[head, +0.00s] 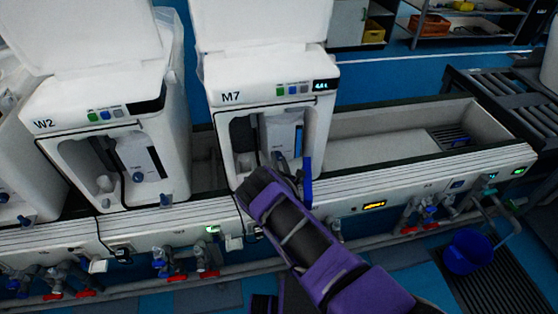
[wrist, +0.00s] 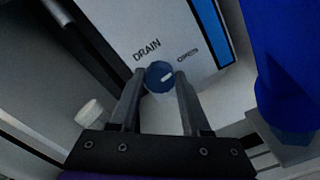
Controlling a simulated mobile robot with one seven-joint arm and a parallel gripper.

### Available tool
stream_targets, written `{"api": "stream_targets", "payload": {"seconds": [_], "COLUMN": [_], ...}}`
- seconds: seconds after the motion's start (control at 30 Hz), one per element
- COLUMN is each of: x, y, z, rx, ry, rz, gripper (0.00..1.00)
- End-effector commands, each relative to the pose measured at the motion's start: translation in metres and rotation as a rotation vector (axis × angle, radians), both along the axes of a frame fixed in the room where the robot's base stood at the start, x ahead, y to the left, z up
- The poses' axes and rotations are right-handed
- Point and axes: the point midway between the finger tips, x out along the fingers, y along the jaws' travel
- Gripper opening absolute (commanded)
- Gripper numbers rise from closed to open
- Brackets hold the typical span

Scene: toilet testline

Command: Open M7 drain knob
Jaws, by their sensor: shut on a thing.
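The M7 unit (head: 265,95) stands in the middle of the head view, its front recess partly hidden behind my arm. In the wrist view the blue drain knob (wrist: 159,77) sits on a white panel marked DRAIN, with a pale mark on its face. My gripper (wrist: 160,84) has its two fingers on either side of the knob and is shut on it. In the head view my gripper (head: 293,178) reaches into the front of M7, and the knob is hidden there.
A blue upright part (head: 307,182) stands just right of my gripper; it looms large in the wrist view (wrist: 283,60). The W2 unit (head: 110,135) stands left of M7.

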Motion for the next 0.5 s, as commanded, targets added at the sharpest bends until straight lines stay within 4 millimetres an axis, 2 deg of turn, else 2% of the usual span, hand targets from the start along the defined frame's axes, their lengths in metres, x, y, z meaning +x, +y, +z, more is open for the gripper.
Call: {"api": "stream_targets", "payload": {"seconds": [0.2, 0.23, 0.37, 0.4, 0.5], "x": [-0.0006, -0.0006, -0.0005, -0.0004, -0.0003], "y": [-0.0002, -0.0002, -0.0001, -0.0001, 0.0], "z": [-0.0011, -0.0011, -0.0009, -0.0008, -0.0006], "rx": [-0.001, -0.001, -0.001, -0.001, -0.001], "ry": [0.001, 0.001, 0.001, 0.001, 0.001], "rz": [0.0, 0.0, 0.0, 0.0, 0.0], "gripper": [0.0, 0.5, 0.74, 0.77, 0.77]}}
